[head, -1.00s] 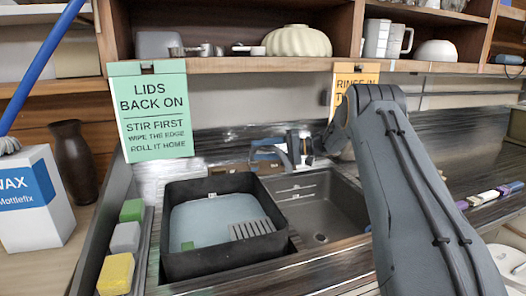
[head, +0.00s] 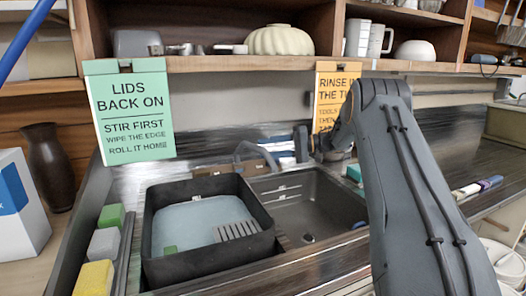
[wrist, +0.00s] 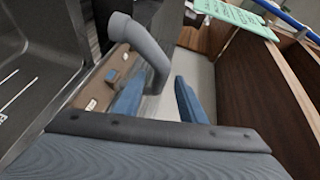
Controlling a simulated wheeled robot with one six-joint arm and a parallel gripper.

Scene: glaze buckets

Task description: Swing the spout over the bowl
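The grey curved spout (head: 254,148) arches up behind the sink, its left end near the back right corner of the black tub (head: 160,262). The grey sink bowl (head: 325,205) lies to the right of the tub and looks empty. My gripper (head: 285,148) is behind the sink, just right of the spout's arch. In the wrist view, my gripper (wrist: 158,98) shows two blue fingers apart, with nothing clamped.
A green sign (head: 132,112) and an orange sign (head: 330,95) hang from the shelf (head: 230,63) above. Green, grey and yellow sponges (head: 104,243) line the tub's left side. A white box (head: 22,205) and dark vase (head: 50,165) stand at left.

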